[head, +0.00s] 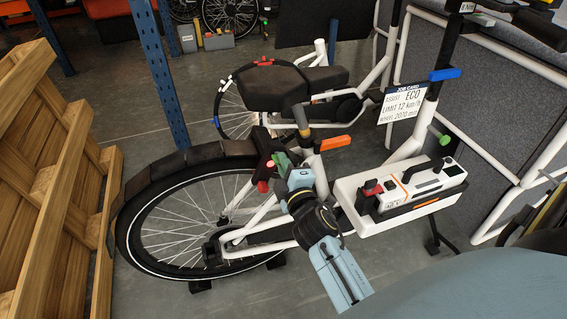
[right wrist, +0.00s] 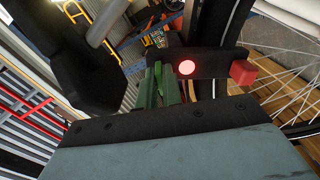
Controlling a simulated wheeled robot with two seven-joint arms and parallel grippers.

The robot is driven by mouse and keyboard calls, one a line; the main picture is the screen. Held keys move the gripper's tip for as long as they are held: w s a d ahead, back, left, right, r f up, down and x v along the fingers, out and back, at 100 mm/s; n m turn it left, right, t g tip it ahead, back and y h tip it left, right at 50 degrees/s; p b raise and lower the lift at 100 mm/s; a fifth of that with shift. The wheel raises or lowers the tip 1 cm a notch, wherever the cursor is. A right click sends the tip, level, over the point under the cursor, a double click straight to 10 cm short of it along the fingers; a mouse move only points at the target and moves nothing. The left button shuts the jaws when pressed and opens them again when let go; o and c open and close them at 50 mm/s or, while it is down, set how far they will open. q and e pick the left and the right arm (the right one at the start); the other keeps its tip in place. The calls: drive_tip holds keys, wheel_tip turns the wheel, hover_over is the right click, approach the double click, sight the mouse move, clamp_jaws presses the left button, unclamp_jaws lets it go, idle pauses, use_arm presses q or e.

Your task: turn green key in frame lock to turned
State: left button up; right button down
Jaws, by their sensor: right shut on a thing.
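The green key (head: 281,159) is at the dark frame lock (head: 265,146) behind the seat post of the white e-bike, above the rear wheel. My right gripper (head: 286,166) reaches up to it from the lower right and is shut on it. In the right wrist view, green parts (right wrist: 170,90) stand upright just beyond the gripper's dark front plate, close to a dark bar with a glowing red light (right wrist: 186,68). The key's exact turn angle and its seat in the lock are hidden by the gripper. My left gripper is not in view.
The rear wheel (head: 133,243) and black saddle (head: 275,89) are close to the arm. A white battery case (head: 400,217) sits at right. A wooden pallet (head: 52,190) leans at left beside a blue post (head: 161,75). A red block (right wrist: 243,72) is near the lock.

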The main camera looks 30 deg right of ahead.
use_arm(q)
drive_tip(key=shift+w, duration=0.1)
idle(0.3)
use_arm(e)
drive_tip(key=c, duration=1.6)
unclamp_jaws()
drive_tip(key=shift+o, duration=0.2)
